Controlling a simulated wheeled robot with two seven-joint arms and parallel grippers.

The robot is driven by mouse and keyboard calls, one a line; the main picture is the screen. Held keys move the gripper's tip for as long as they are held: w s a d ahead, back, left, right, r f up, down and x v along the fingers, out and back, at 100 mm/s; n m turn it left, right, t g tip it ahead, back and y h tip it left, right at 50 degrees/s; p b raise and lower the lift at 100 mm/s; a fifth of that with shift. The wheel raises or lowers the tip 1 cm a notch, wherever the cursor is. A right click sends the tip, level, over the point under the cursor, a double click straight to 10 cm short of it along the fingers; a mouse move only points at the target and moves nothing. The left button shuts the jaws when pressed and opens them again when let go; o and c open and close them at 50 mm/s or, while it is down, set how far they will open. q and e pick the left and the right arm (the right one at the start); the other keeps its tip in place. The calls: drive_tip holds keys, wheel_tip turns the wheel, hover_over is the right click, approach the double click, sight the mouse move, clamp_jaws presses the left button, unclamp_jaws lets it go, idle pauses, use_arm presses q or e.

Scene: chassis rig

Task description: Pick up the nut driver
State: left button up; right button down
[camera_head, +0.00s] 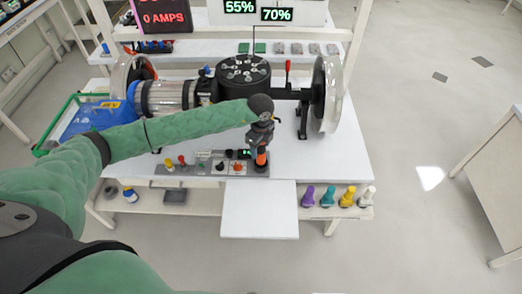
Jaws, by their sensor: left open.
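My left arm comes in from the left, and its gripper (261,150) hangs pointing down over the right end of the grey panel strip at the table's front. The gripper is open. A small orange and black upright piece (261,160) shows right at the fingertips; it may be the nut driver's handle, but I cannot tell for certain. The fingers and this piece overlap, so whether they touch is unclear. My right gripper is not in view.
The grey panel strip (205,168) carries several knobs. A black and silver chassis rig (243,68) with wheels stands behind. A blank white board (260,212) juts forward. Purple, teal, yellow and white-topped items (328,195) stand on the lower shelf. A blue bag (92,119) lies left.

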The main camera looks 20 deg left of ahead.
use_arm(q)
drive_tip(key=shift+f, duration=0.15)
drive_tip(key=shift+c, duration=0.5)
clamp_jaws()
